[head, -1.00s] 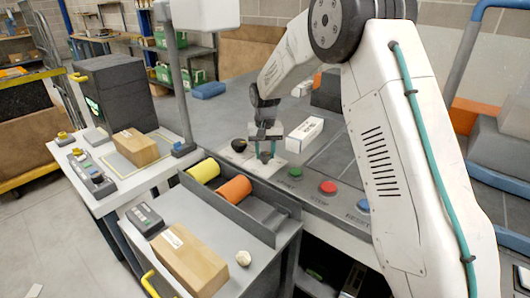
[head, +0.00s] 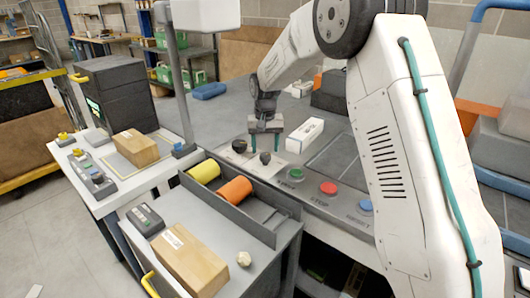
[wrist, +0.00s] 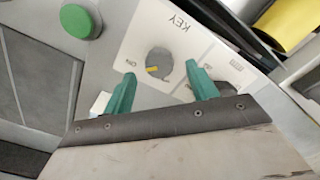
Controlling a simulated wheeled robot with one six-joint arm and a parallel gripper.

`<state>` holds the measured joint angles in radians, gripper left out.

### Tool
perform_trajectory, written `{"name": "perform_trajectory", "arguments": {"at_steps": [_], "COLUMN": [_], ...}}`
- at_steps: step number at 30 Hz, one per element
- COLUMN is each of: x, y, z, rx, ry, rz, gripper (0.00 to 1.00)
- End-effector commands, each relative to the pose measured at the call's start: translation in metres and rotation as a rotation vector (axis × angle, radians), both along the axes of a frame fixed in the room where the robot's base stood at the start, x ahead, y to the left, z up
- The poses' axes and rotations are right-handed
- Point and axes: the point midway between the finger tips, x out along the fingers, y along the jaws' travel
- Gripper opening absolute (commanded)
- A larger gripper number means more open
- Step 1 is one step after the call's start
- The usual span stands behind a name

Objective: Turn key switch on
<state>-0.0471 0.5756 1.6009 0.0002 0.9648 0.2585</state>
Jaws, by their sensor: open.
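The key switch (wrist: 159,62) is a round grey knob with a yellow mark on a white plate lettered KEY, which reads upside down in the wrist view. The yellow mark lies on the knob's lower left, towards a small ON label. In the head view the switch is the dark knob (head: 265,158) below the fingers. My gripper (head: 265,148) is open and empty above the plate. In the wrist view its green fingertips (wrist: 160,72) stand on either side of the knob, apart from it. A second dark knob (head: 239,146) is beside it, partly hidden by a finger in the wrist view.
Green (head: 295,174), red (head: 328,188) and blue (head: 365,205) buttons line the console edge to the right. A white box (head: 304,135) lies just behind. Yellow (head: 204,171) and orange (head: 235,190) rolls sit in a grey tray in front.

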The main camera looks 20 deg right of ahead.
Motion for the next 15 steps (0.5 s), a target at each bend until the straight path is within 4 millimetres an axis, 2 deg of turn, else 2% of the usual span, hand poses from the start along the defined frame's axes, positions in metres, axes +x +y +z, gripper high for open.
{"name": "perform_trajectory", "arguments": {"at_steps": [1,6,10,15], "x": [0.001,0.001,0.0,0.0], "y": [0.0,0.001,0.001,0.001], "z": [0.011,0.036,0.046,0.049], "rx": [0.0,0.001,0.0,0.0], "ry": [-0.003,-0.002,0.0,0.0], "rz": [0.0,0.0,0.0,0.0], "gripper": [0.58,0.58,0.58,0.58]}}
